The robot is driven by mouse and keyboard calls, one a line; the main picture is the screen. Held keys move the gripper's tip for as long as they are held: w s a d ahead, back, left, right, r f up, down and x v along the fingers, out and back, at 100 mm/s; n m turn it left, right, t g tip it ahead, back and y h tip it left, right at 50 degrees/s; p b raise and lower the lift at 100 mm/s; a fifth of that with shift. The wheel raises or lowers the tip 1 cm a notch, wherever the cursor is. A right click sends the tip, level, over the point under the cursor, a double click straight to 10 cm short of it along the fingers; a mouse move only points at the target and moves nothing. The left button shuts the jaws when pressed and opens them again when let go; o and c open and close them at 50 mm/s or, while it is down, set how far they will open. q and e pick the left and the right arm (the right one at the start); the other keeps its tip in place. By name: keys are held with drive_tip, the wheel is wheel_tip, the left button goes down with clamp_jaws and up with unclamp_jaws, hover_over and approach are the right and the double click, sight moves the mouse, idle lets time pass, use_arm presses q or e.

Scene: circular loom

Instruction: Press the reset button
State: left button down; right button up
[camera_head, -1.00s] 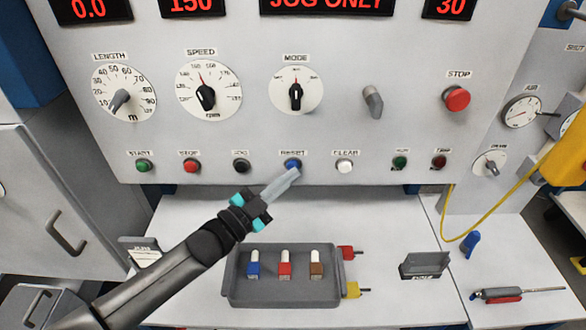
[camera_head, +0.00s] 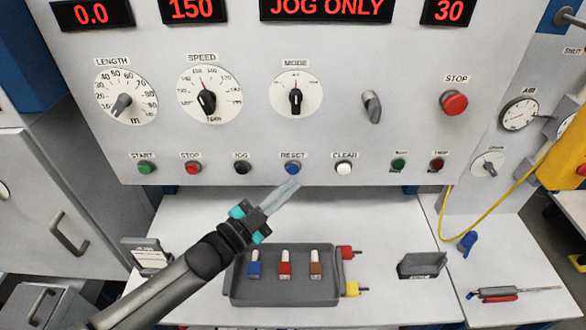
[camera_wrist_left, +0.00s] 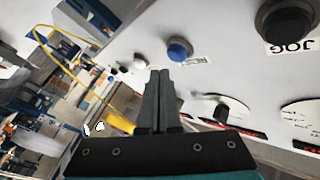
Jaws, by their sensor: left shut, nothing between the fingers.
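The blue reset button (camera_head: 292,168) sits in the lower row of the panel, under its RESET label. It also shows in the left wrist view (camera_wrist_left: 179,50), just beyond the fingertips. My left gripper (camera_head: 293,183) is shut and empty. Its tips are just below the reset button in the head view and look apart from it. In the left wrist view the closed fingers point toward the panel, slightly left of and below the button. My right gripper is not in view.
The black jog button (camera_head: 241,167) and white clear button (camera_head: 344,168) flank the reset button. A red STOP button (camera_head: 454,103) is at the right. A grey tray (camera_head: 285,291) with small coloured items lies on the white shelf below my arm.

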use_arm(q)
drive_tip(key=s+p, duration=0.2)
drive_tip(key=s, duration=0.2)
drive_tip(key=shift+s, duration=0.2)
idle(1.2)
